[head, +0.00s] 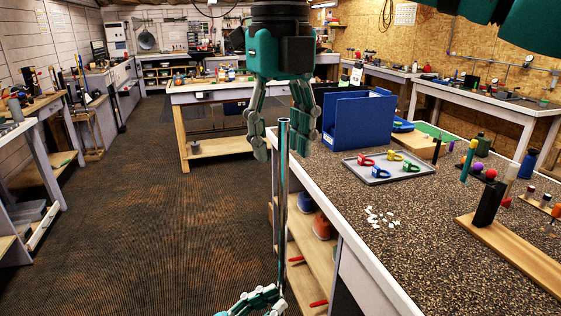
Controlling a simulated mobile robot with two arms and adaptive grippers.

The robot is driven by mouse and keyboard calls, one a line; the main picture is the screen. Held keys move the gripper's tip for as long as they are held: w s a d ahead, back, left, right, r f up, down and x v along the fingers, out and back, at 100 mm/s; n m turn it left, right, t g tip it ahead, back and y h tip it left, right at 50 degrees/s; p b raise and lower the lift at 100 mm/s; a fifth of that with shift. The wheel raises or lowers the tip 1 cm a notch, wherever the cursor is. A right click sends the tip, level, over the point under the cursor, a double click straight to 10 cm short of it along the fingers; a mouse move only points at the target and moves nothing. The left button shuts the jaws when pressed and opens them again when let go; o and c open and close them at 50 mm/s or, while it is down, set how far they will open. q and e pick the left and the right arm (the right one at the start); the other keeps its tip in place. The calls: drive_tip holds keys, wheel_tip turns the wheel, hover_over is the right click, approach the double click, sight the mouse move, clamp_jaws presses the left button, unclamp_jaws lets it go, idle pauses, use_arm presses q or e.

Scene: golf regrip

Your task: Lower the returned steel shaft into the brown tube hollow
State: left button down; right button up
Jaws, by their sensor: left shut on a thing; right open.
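The steel shaft (282,205) stands nearly upright in the head view, a long thin grey rod beside the near bench's left edge. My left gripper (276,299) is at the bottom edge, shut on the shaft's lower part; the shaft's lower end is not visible. My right gripper (280,148) points down from above with its fingers spread. The shaft's top shows between these fingers, with gaps on both sides. I cannot make out a brown tube hollow in this view.
The speckled bench (350,206) fills the right side. It bears a blue bin (352,124), a grey tray (382,180) with coloured clamps, white scraps (380,217) and a wooden stand (515,253). The shelf (305,250) below holds orange items. The floor (170,220) at left is clear.

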drive_tip(key=shift+f, duration=2.05)
drive_tip(key=shift+c, duration=0.2)
clamp_jaws()
use_arm(q)
drive_tip(key=c, duration=1.2)
unclamp_jaws()
drive_tip(key=shift+c, duration=0.2)
